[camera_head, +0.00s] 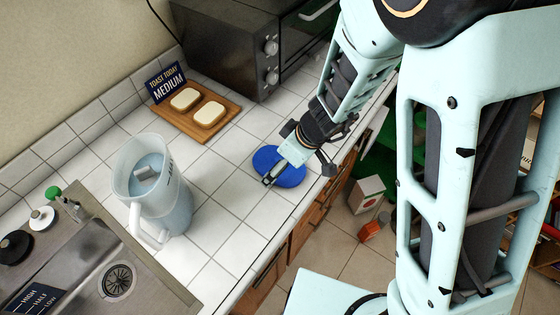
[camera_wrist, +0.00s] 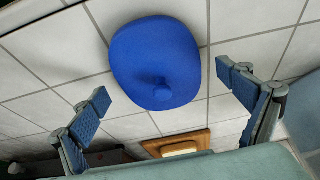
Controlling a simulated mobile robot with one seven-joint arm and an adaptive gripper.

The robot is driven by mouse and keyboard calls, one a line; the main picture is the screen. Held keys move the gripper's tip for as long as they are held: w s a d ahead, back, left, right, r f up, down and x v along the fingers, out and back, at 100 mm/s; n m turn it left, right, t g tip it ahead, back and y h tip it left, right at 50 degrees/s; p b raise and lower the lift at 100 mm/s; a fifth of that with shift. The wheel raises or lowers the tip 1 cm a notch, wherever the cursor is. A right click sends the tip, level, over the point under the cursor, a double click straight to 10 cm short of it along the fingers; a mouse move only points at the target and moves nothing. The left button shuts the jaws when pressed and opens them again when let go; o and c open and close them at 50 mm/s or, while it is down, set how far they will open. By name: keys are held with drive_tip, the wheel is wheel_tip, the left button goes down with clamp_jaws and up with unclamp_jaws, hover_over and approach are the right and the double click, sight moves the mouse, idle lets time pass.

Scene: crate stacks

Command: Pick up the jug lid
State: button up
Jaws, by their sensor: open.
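The blue jug lid (camera_head: 279,166) lies on the white tiled counter near its front edge. In the wrist view the lid (camera_wrist: 154,60) is a rounded blue disc with a small raised knob. My gripper (camera_head: 270,180) is at the lid in the head view and partly covers it. In the wrist view my gripper (camera_wrist: 165,85) has its two fingers wide apart, one on each side of the lid and clear of it, with nothing between them held. I cannot tell the exact height above the lid. The clear jug (camera_head: 172,205) stands upright on the counter to the left, without the lid on it.
A wooden board (camera_head: 213,127) with two bread slices and a "Toast today medium" sign (camera_head: 166,83) lie behind. A dark toaster oven (camera_head: 235,50) stands at the back. A sink (camera_head: 110,265) is at the lower left. Tiles between jug and lid are clear.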

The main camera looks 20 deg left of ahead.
drive_tip(key=c, duration=1.2)
drive_tip(key=shift+c, duration=0.2)
